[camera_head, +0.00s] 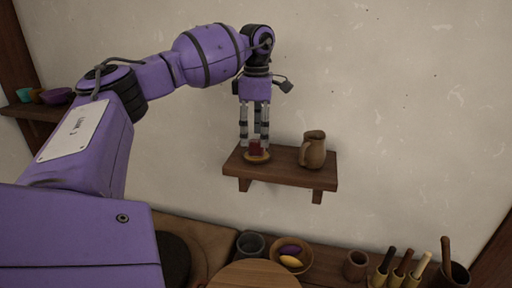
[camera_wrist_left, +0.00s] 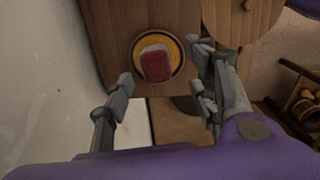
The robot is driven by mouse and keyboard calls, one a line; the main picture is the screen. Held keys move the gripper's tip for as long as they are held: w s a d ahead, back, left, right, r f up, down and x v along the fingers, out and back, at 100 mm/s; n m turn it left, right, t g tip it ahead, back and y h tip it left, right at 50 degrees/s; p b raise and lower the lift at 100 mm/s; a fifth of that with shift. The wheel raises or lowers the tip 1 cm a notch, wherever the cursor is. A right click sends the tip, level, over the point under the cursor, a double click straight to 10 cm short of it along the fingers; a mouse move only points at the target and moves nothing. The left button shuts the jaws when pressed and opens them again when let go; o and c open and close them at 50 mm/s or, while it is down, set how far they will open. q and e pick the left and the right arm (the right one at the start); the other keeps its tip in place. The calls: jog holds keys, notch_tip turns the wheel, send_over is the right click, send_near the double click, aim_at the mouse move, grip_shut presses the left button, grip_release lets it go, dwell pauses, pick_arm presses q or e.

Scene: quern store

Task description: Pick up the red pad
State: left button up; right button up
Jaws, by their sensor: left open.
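The red pad (camera_head: 256,147) stands on a small yellow dish (camera_head: 258,158) on the wooden wall shelf (camera_head: 290,172). In the left wrist view the red pad (camera_wrist_left: 155,64) lies within the yellow dish (camera_wrist_left: 176,53), which has a dark rim. My left gripper (camera_head: 256,146) points down over the dish, and its fingers partly cover the pad in the head view. In the left wrist view my left gripper (camera_wrist_left: 160,90) is open, with one finger on each side and the pad seen beyond the gap, apart from both fingers. My right gripper is not in view.
A brown jug (camera_head: 313,150) stands on the same shelf, right of the dish. The wall is close behind the shelf.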

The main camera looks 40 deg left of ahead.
aim_at(257, 141)
pick_arm(q)
jog(key=f, duration=0.2)
jog(key=shift+w+a+f, duration=0.15)
jog(key=shift+w+f, duration=0.05)
jog(key=shift+f, duration=0.55)
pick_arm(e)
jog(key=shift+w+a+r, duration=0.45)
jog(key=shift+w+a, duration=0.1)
pick_arm(q)
jog(key=shift+c, duration=1.3)
jog(key=c, duration=0.9)
jog(key=shift+c, duration=0.2)
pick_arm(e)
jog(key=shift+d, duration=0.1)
pick_arm(q)
jog(key=shift+r, duration=0.1)
